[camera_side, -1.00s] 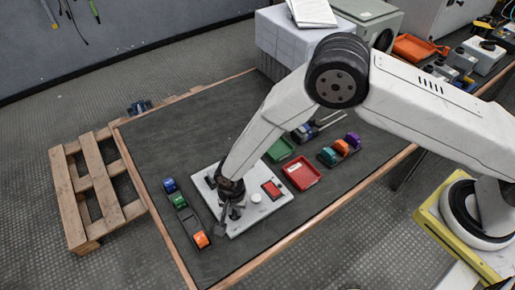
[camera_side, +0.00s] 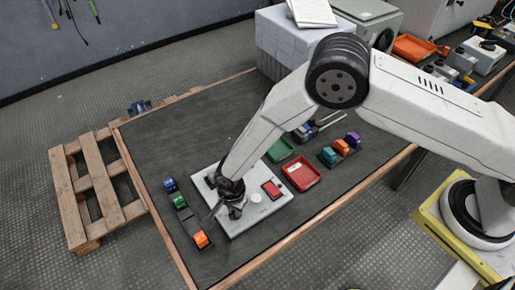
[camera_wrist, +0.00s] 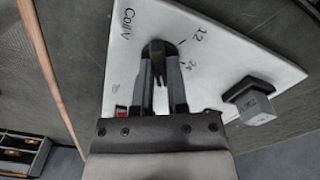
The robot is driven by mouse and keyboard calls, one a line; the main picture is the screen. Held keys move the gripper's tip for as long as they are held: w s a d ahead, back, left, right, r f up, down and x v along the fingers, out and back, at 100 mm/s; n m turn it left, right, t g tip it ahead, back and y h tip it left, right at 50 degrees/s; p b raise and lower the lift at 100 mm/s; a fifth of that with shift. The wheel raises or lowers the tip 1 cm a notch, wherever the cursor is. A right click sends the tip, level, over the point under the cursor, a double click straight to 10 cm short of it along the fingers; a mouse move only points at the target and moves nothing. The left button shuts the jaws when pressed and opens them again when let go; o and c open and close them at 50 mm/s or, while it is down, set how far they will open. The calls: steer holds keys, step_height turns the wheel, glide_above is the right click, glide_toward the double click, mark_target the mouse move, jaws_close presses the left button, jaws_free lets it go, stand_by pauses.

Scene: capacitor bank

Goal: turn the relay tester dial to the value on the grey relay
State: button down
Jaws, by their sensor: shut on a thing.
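The relay tester is a pale panel (camera_side: 245,222) on the dark bench; it also shows in the wrist view (camera_wrist: 225,65), printed "Coil V", "12" and a smaller mark that looks like "24". My gripper (camera_wrist: 160,62) points down over the panel with its two fingers closed around the black dial (camera_wrist: 157,47). The fingers partly hide the dial, and I cannot tell which mark it points at. A grey block on a dark base (camera_wrist: 250,102), seemingly the grey relay, sits at the panel's right edge in the wrist view. I cannot read a value on it.
A red tray (camera_side: 301,173) and a green tray (camera_side: 280,150) lie right of the tester. A rail with blue, green and orange blocks (camera_side: 187,222) lies on its left. Another row of coloured blocks (camera_side: 340,148) lies farther right. The bench's far left is clear.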

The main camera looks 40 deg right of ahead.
steer(key=c, duration=0.6)
jaws_free()
steer(key=shift+c, duration=0.2)
steer(key=shift+r, duration=0.1)
steer(key=shift+r, duration=3.8)
